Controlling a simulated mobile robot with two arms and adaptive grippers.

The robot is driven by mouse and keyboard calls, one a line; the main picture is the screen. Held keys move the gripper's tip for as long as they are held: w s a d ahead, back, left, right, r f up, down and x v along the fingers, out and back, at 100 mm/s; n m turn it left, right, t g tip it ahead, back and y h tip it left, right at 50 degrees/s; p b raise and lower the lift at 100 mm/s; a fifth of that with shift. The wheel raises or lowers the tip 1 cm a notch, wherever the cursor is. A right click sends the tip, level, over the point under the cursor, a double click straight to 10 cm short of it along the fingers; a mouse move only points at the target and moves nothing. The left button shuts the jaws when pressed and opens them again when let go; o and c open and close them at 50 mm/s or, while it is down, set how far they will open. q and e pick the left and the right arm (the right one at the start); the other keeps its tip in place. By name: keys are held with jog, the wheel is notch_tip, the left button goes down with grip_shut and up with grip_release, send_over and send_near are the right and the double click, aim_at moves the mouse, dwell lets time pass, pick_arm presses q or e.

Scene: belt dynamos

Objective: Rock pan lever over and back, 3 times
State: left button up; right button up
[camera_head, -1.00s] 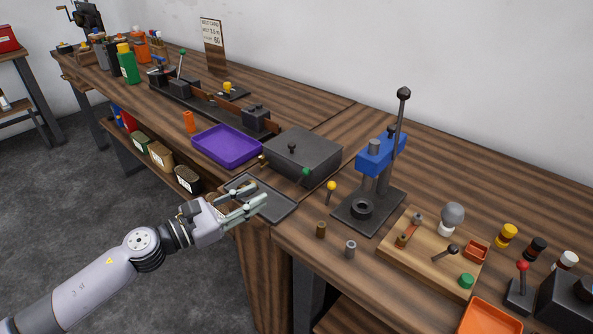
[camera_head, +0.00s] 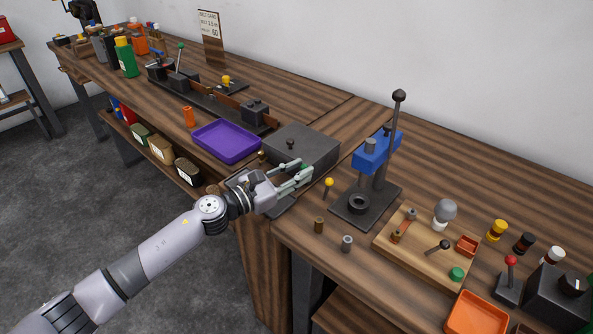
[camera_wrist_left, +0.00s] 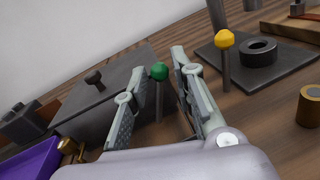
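A short lever with a green knob stands in front of the dark grey box (camera_head: 312,143); I take it for the pan lever. Its green knob (camera_wrist_left: 159,71) shows between my left fingers in the left wrist view, with its thin grey stem below. In the head view my left gripper (camera_head: 303,172) is at this lever and mostly hides it. The fingers are open, one on each side of the lever, and I see no firm contact. A dark flat pan (camera_head: 284,207) lies below the gripper, partly hidden by it. My right gripper is not in view.
A yellow-knobbed pin (camera_head: 329,183) stands close to the right of the gripper, before the blue press (camera_head: 371,155). A purple tray (camera_head: 226,141) is to the left. A brass cylinder (camera_head: 319,226) and a grey one (camera_head: 347,243) stand near the front edge.

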pick_arm(q)
jog(key=shift+c, duration=0.4)
grip_shut()
